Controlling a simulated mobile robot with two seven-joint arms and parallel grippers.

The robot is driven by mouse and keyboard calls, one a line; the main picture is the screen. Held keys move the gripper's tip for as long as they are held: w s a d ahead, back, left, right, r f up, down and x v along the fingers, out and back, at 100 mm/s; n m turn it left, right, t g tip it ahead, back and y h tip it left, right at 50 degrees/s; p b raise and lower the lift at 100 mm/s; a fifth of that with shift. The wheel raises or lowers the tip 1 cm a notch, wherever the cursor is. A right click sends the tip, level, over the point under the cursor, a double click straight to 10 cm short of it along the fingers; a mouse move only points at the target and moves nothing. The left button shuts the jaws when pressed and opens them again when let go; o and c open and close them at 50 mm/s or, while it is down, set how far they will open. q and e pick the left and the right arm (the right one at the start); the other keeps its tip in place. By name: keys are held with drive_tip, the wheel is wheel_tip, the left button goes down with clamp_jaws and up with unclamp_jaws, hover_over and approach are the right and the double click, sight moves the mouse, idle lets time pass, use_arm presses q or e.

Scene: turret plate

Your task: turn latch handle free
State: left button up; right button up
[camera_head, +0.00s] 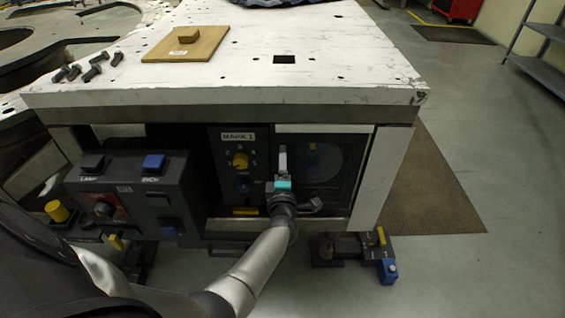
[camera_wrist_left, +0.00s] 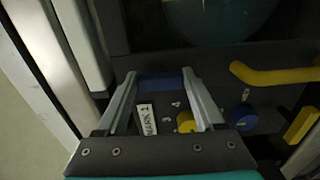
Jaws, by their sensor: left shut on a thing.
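My left gripper (camera_head: 283,152) is at the door edge, just right of the MARK 1 panel (camera_head: 228,172). The dark door with a round window (camera_head: 325,162) looks closed. A yellow bar (camera_wrist_left: 275,75) lies to the right of the fingers in the wrist view. My right gripper is not in view.
The white turret plate (camera_head: 330,65) overhangs the panel, carrying a wooden board (camera_head: 210,45) and several bolts (camera_head: 90,68). A dark control box (camera_head: 140,190) stands left of my forearm. A low device with a blue part (camera_head: 387,271) lies on the floor. Floor at right is mostly clear.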

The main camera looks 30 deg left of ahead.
use_arm(q)
drive_tip(key=o, duration=1.4)
drive_tip(key=shift+s, duration=0.1)
drive_tip(key=p+v, duration=0.3)
drive_tip(key=v, duration=1.2)
drive_tip(key=shift+p, duration=0.4)
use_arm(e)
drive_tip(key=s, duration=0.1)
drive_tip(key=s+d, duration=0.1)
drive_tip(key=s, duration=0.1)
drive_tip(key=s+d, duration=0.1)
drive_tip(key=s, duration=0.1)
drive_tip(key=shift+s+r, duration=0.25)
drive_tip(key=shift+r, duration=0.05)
use_arm(q)
drive_tip(key=shift+d, duration=0.1)
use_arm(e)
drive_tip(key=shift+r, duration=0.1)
